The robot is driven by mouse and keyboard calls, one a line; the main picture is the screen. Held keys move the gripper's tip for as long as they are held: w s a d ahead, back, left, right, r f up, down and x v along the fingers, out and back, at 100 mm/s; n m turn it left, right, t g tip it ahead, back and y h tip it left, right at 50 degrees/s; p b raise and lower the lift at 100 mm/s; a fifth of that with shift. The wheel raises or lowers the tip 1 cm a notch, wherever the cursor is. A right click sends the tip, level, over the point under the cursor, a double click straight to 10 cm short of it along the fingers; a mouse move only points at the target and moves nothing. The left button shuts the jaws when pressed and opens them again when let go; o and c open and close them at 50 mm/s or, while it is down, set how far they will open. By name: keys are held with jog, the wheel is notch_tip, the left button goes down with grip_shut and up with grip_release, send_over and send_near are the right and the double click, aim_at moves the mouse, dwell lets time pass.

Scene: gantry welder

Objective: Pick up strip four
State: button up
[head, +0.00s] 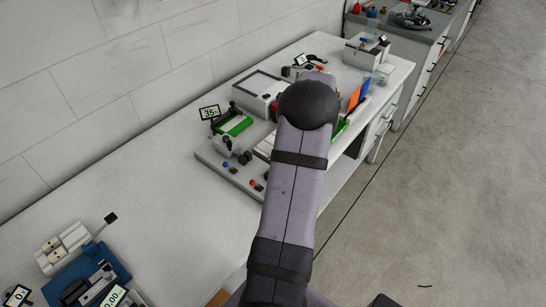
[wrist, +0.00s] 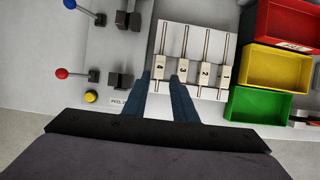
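Strip four (wrist: 159,66) lies in the wrist view as a thin grey strip with a pale block marked 4. It is the leftmost in a row on a white holder (wrist: 194,30). Strips three (wrist: 183,68), two (wrist: 205,70) and one (wrist: 225,72) lie to its right. My gripper (wrist: 162,79) is open. Its two dark blue fingers appear either side of the lower end of strip four, the right one close to strip three's block. I cannot tell whether they touch anything or how high they are. In the head view my arm hides the gripper and strips.
Red (wrist: 290,22), yellow (wrist: 274,68) and green (wrist: 258,105) bins stand right of the strips. Left are black clamp blocks (wrist: 120,80), a blue-knobbed lever (wrist: 70,4), a red-knobbed lever (wrist: 62,74) and a yellow button (wrist: 91,97). A 35-display (head: 209,112) stands nearby.

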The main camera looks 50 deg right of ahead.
jog(key=shift+p+x, duration=1.1)
jog(key=shift+x, duration=1.8)
jog(key=shift+a, duration=0.1)
grip_shut()
